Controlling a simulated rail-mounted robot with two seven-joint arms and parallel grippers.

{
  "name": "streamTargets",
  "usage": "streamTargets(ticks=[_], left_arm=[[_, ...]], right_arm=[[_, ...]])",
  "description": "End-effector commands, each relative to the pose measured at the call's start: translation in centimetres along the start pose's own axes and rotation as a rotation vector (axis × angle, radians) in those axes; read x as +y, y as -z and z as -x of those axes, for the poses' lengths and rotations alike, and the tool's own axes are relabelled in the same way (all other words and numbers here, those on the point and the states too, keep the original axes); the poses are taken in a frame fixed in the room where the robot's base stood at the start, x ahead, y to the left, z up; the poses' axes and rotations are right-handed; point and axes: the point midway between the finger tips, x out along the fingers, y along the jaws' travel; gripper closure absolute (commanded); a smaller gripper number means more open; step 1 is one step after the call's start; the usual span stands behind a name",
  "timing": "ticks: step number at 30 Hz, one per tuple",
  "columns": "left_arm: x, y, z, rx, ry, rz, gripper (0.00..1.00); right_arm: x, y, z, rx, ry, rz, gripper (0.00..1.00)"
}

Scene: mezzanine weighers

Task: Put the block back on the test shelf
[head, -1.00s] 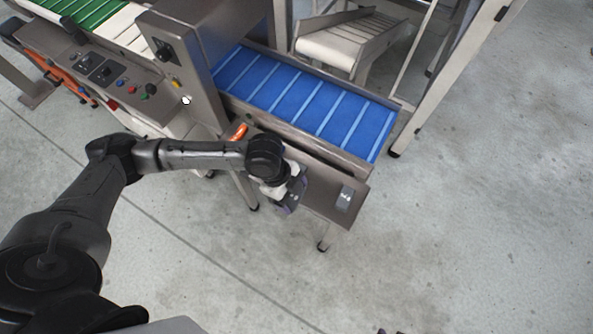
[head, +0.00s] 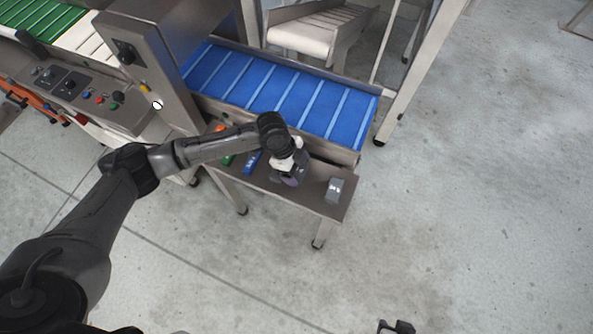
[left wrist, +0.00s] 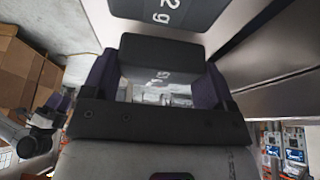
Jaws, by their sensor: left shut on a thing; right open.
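My left gripper (head: 289,178) is over the steel test shelf (head: 318,205) beside the blue belt. In the left wrist view, its purple fingers are shut on a dark grey block (left wrist: 165,55) with a shiny face bearing partly readable marks. In the head view the wrist and fingers mostly hide this block, and I cannot tell whether it touches the shelf. Another grey block (head: 335,190) lies on the shelf to the right of the gripper. My right gripper (head: 397,327) shows only partly at the bottom edge, open and away from the shelf.
The blue belt (head: 285,95) runs behind the shelf. A control panel (head: 85,90) stands left. Floor at right is clear.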

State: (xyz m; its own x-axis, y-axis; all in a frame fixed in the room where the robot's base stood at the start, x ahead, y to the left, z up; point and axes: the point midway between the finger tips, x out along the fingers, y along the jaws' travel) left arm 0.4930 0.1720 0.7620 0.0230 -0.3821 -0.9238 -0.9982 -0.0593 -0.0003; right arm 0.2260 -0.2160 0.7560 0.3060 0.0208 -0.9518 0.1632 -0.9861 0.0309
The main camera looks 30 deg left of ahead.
Motion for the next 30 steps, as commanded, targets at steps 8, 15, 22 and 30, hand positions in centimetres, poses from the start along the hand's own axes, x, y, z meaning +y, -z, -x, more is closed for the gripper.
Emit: streamTargets(ticks=[8, 15, 22, 30], left_arm=[[0.0, -1.0, -2.4, -0.001, 0.001, 0.000, 0.48], [0.1, -1.0, -2.4, -0.001, 0.000, 0.000, 0.48], [0.1, -1.1, -2.5, -0.001, 0.000, 0.000, 0.07], [0.1, -1.1, -2.5, -0.001, 0.000, 0.000, 0.00]], right_arm=[[-0.1, -0.3, -0.9, 0.000, 0.002, -0.002, 0.57], [-0.1, -0.3, -0.9, 0.000, 0.001, 0.000, 0.57], [0.1, -0.3, -0.9, -0.001, -0.005, 0.007, 0.57], [0.2, -0.3, -0.9, -0.001, -0.006, 0.009, 0.57]])
